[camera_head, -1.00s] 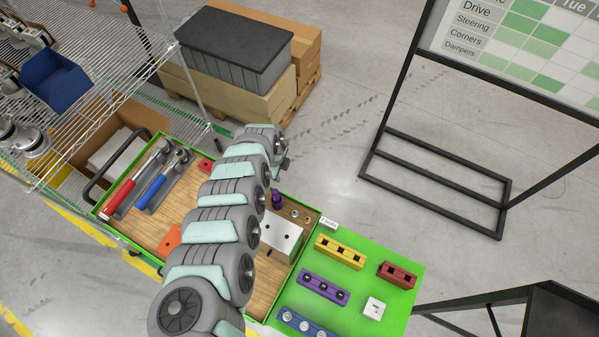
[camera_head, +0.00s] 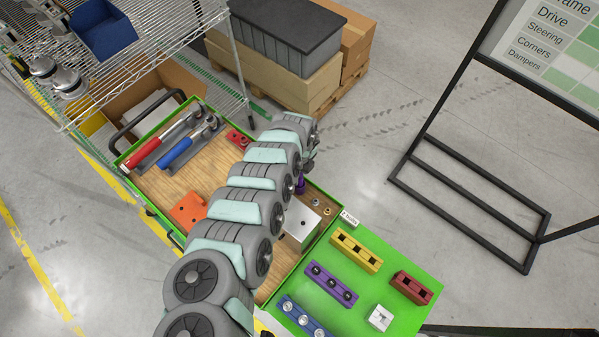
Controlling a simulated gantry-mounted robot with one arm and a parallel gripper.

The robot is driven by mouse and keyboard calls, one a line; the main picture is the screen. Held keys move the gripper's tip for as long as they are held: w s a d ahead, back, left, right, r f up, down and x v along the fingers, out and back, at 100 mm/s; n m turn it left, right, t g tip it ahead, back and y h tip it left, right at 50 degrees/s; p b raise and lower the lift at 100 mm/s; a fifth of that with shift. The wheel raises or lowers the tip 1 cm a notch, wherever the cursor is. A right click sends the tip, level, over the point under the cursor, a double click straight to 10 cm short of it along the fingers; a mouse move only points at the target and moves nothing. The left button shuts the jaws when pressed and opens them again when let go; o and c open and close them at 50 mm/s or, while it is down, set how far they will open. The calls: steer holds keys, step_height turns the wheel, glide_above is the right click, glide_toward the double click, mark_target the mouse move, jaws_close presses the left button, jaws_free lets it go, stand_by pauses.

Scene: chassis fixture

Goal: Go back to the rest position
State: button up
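My arm (camera_head: 244,205) reaches up from the bottom of the head view across a green-rimmed cart with a wooden top (camera_head: 172,225). Its far end is near the cart's back right edge, beside a purple part (camera_head: 300,186) that is partly hidden. My gripper's fingers cannot be made out behind the arm's end, so I cannot see whether it holds anything. The arm hides the middle of the cart top.
On the cart are red and blue handled tools (camera_head: 187,143), an orange block (camera_head: 188,211) and a grey-white block (camera_head: 301,221). A green board (camera_head: 372,291) carries yellow, purple, blue and red holders. A wire shelf (camera_head: 150,45), boxes (camera_head: 312,88) and a whiteboard stand (camera_head: 470,200) surround the cart.

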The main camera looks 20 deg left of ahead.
steer(key=shift+f+b, duration=0.35)
steer(key=shift+f, duration=0.5)
steer(key=shift+r, duration=0.1)
steer(key=shift+c, duration=0.6)
jaws_close()
steer(key=shift+r, duration=0.1)
steer(key=shift+r+p, duration=2.95)
steer(key=shift+r, duration=0.7)
steer(key=shift+r, duration=0.1)
